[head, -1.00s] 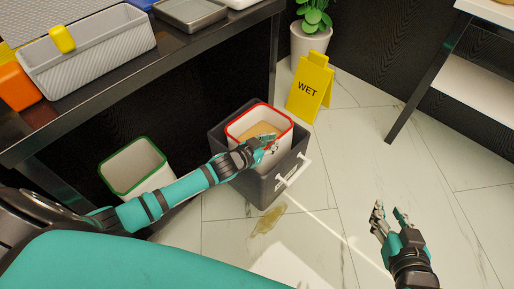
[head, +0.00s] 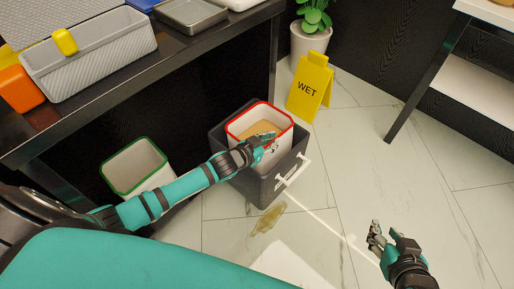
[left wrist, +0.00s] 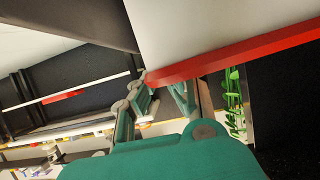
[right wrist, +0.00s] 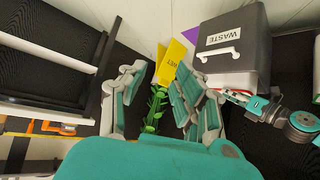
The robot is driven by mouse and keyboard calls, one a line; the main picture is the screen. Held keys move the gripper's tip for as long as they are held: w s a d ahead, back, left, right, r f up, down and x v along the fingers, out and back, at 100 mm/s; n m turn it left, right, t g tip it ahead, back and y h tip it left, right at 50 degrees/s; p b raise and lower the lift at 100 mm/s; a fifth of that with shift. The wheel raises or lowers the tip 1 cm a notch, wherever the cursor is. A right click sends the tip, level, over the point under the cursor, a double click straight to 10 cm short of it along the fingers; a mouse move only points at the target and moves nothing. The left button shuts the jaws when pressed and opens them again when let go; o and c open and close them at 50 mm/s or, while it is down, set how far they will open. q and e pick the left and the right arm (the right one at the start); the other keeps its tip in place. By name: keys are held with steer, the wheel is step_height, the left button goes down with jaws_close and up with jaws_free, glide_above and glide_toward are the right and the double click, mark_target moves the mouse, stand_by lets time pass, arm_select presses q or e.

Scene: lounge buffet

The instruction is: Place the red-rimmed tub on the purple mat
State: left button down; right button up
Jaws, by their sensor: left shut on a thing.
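The red-rimmed tub (head: 283,146) is white and stands inside a dark grey waste bin (head: 254,186), with something tan in it. My left gripper (head: 267,138) is shut on the tub's near rim. In the left wrist view the tub's white wall and red rim (left wrist: 240,55) are close to the fingers. My right gripper (head: 384,231) is open and empty above the floor at the right; its spread fingers also show in the right wrist view (right wrist: 158,88). A small purple patch (right wrist: 190,35), perhaps the mat, shows beside the bin in the right wrist view; the head view shows no mat.
A yellow wet-floor sign (head: 309,88) and a potted plant (head: 311,40) stand behind the bin. A green-rimmed tub (head: 134,166) stands under the dark counter (head: 185,60) at left. The floor at right is clear.

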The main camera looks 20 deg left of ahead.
arm_select(q)
steer(key=shift+r, duration=0.35)
steer(key=shift+r+p, duration=0.25)
steer(key=shift+p, duration=0.25)
steer(key=shift+r+p, duration=0.4)
steer(key=shift+p, duration=0.05)
arm_select(e)
steer(key=s+d+f+g, duration=0.1)
steer(key=s+f+g, duration=0.1)
steer(key=s, duration=0.2)
steer(key=s+d+f+g+h, duration=0.1)
steer(key=s+d+f+g, duration=0.1)
steer(key=s, duration=0.3)
steer(key=shift+s+g, duration=0.2)
steer(key=shift+g, duration=0.5)
steer(key=shift+f, duration=0.1)
